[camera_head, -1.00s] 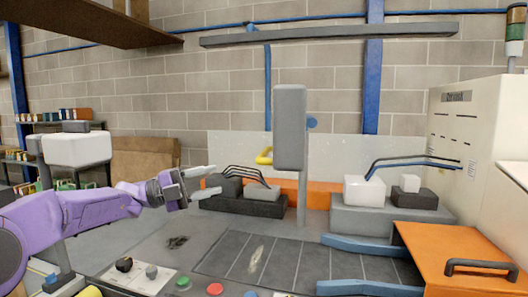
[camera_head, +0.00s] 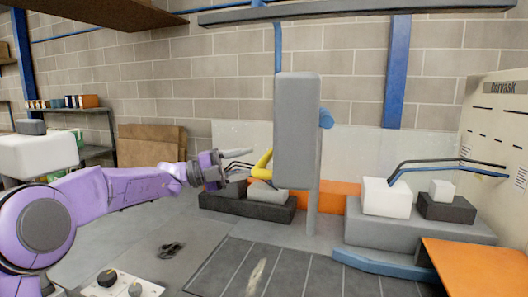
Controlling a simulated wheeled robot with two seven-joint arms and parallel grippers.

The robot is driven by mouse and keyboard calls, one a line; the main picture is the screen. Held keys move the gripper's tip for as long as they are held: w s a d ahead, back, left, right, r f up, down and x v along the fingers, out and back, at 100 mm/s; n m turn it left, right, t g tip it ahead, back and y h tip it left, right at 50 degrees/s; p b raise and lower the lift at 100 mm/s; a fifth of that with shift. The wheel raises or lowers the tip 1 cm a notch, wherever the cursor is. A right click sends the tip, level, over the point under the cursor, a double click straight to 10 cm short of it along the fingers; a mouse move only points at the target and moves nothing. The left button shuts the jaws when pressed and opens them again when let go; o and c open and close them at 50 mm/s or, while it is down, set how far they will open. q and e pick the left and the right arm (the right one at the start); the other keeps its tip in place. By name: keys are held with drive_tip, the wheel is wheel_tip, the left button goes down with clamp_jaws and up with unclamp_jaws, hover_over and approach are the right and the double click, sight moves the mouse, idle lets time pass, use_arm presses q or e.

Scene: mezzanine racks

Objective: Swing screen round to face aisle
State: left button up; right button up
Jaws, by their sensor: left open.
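The screen (camera_head: 297,135) is a tall grey panel on a grey post (camera_head: 312,210), standing upright in the middle of the head view. A yellow handle (camera_head: 263,166) sticks out at its left, and a blue knob (camera_head: 326,119) shows at its right. Which way its display faces cannot be told; I see a plain grey side. My left gripper (camera_head: 236,172) is open and empty, just left of the yellow handle, its fingers pointing right toward it. I cannot tell whether they touch. My right gripper is not in view.
Dark and grey blocks (camera_head: 245,205) lie behind and below the handle. A white block (camera_head: 386,198) with dark cables stands on a grey plinth right of the post. An orange surface (camera_head: 475,265) is at lower right.

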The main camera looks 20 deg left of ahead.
sight(264, 157)
use_arm(q)
drive_tip(key=w+d+p, duration=0.1)
drive_tip(key=w+d, duration=0.3)
drive_tip(key=shift+d+f, duration=0.1)
drive_tip(key=shift+d, duration=0.05)
drive_tip(key=shift+s+r, duration=0.2)
drive_tip(key=shift+s, duration=0.25)
drive_tip(key=shift+c, duration=0.6)
drive_tip(key=shift+w, duration=0.1)
clamp_jaws()
